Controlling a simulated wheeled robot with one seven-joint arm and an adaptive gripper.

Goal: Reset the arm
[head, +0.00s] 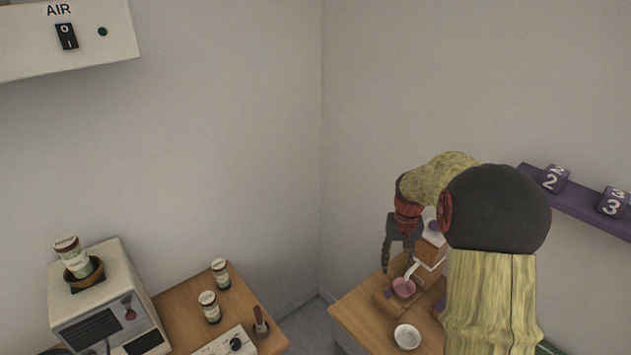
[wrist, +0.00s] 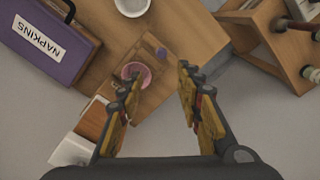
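My arm stands at the right in the head view, bent over toward the right-hand counter. My gripper (head: 388,257) hangs with its fingers pointing down, beside a wooden machine with a white spout (head: 431,246) and a pink cup (head: 403,288). In the wrist view my gripper (wrist: 158,82) shows its two fingers spread wide apart with nothing between them.
A white bowl (head: 407,336) stands on the right counter (head: 362,316). A purple napkin box (wrist: 45,45) lies left in the wrist view. A purple shelf (head: 580,207) holds numbered blocks. The left counter (head: 190,312) bears a white machine (head: 105,297) and jars. A floor gap separates the counters.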

